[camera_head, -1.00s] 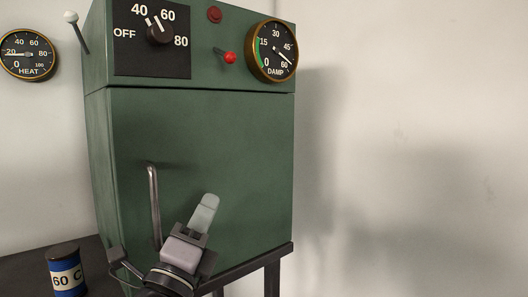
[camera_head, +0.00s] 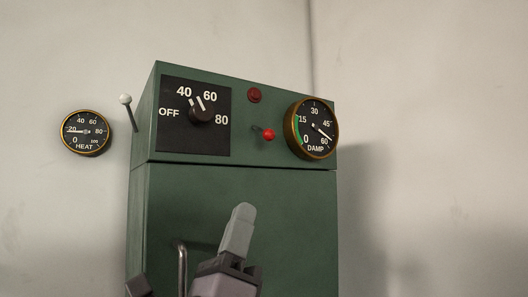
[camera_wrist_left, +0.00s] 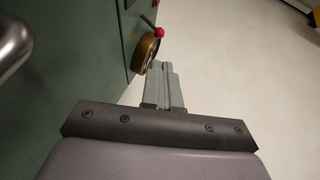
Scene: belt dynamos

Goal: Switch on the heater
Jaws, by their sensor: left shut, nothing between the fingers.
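The green heater cabinet (camera_head: 160,240) stands against the wall. Its upper panel has a black dial knob (camera_head: 201,116) with white marks near 40 and 60, a dark red round lamp (camera_head: 254,95) and a red-tipped toggle lever (camera_head: 268,135). A brass-rimmed DAMP gauge (camera_head: 312,128) reads near 60. My left gripper (camera_head: 241,223) is shut and empty, pointing up in front of the lower door, below the toggle. In the left wrist view its fingers (camera_wrist_left: 164,86) point toward the gauge (camera_wrist_left: 146,54) and the red tip (camera_wrist_left: 159,32). My right gripper is not in view.
A HEAT gauge (camera_head: 86,132) on the wall at left reads near 20. A white-tipped lever (camera_head: 125,99) sticks up at the cabinet's left side. A metal door handle (camera_head: 181,264) is left of my gripper. Bare wall lies to the right.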

